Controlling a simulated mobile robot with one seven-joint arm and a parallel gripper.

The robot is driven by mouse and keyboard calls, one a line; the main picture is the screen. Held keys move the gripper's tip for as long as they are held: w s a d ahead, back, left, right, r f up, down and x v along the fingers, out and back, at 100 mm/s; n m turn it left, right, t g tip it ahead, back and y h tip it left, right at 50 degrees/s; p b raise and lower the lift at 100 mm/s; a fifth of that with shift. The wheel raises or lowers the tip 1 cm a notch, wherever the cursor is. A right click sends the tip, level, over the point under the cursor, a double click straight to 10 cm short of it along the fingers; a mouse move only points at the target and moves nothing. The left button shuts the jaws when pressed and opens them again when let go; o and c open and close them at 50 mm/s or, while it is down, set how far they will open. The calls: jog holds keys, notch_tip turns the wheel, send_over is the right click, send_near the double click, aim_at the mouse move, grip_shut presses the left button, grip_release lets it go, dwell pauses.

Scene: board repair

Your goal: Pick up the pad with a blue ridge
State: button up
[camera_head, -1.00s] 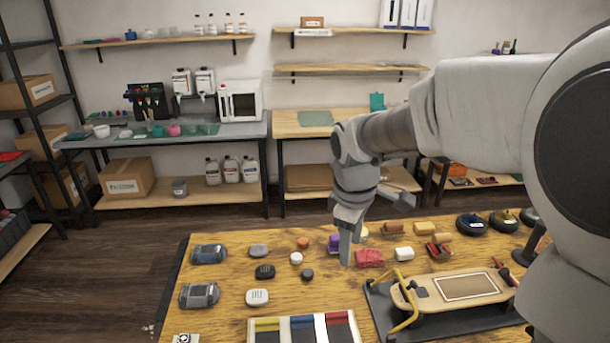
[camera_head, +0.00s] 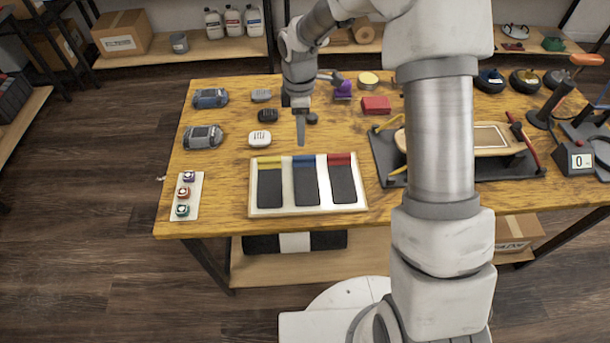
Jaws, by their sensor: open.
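The pad with a blue ridge (camera_head: 305,182) is dark and lies in the middle slot of a white-rimmed wooden tray (camera_head: 310,211) near the table's front edge. A pad with a yellow ridge (camera_head: 270,185) lies to its left and one with a red ridge (camera_head: 342,181) to its right. My gripper (camera_head: 301,142) points down above the table, just behind the tray and close to the blue end of the middle pad. It is seen edge-on, open, with nothing visible in it. The gap between its fingers is hidden.
A white block (camera_head: 260,138) and dark pieces stand left of my gripper. A red block (camera_head: 376,105) is behind it to the right. A skateboard-like board (camera_head: 480,140) sits in a stand on the right, partly behind my arm. A button panel (camera_head: 186,197) lies at the left.

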send_over(304, 157)
jog(key=f, duration=0.4)
jog(key=shift+w+a+f, duration=0.1)
jog(key=shift+a+f, duration=0.1)
jog(key=shift+a, duration=0.2)
jog(key=f, duration=0.3)
jog(key=d+f+b, duration=0.1)
jog(key=f, duration=0.1)
jog(key=shift+f, duration=0.15)
grip_shut()
